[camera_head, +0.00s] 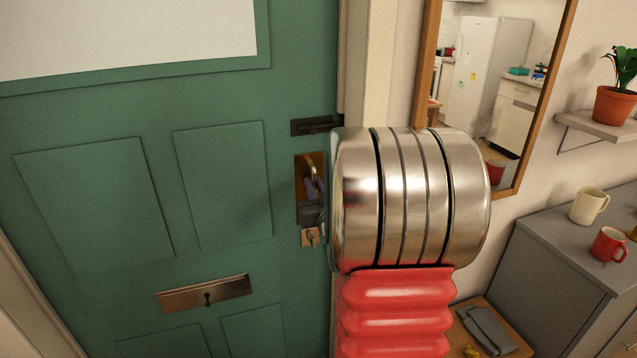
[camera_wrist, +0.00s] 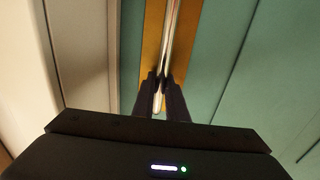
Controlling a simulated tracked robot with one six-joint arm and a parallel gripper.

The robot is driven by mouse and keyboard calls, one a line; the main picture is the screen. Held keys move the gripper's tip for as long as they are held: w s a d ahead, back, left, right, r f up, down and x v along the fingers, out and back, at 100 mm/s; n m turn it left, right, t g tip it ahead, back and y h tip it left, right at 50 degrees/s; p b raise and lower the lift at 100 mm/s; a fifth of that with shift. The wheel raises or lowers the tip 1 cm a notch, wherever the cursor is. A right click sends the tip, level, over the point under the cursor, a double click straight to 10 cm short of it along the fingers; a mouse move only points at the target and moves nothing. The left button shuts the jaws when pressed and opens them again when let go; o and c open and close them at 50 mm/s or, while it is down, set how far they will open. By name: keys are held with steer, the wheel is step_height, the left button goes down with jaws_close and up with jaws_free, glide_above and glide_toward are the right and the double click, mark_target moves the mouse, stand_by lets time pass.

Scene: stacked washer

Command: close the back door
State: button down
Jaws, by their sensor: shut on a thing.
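The green door (camera_head: 220,105) fills the left half of the head view, with its handle side towards the pale frame (camera_head: 378,60). Whether a gap is left at that edge is hard to tell, as my arm hides part of it. The metal door handle (camera_head: 311,166) stands on a brass plate and also shows in the wrist view (camera_wrist: 171,35). My gripper (camera_wrist: 160,95) is shut on the handle, its two dark fingers on either side of the bar. In the head view my arm mostly hides the gripper.
A dark bolt (camera_head: 315,125) sits above the handle and a brass letter plate (camera_head: 204,293) below left. Right of the door are a wall mirror (camera_head: 490,80), a shelf with a potted plant (camera_head: 614,103), and a grey cabinet (camera_head: 560,275) with a cream mug (camera_head: 588,206) and red mug (camera_head: 608,245).

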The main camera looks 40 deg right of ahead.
steer(key=shift+s+a, duration=0.2)
steer(key=shift+a, duration=0.25)
steer(key=c, duration=2.2)
jaws_free()
steer(key=shift+s, duration=0.1)
steer(key=o, duration=0.4)
steer(key=shift+d, duration=0.15)
steer(key=shift+o, duration=0.2)
steer(key=shift+s, duration=0.1)
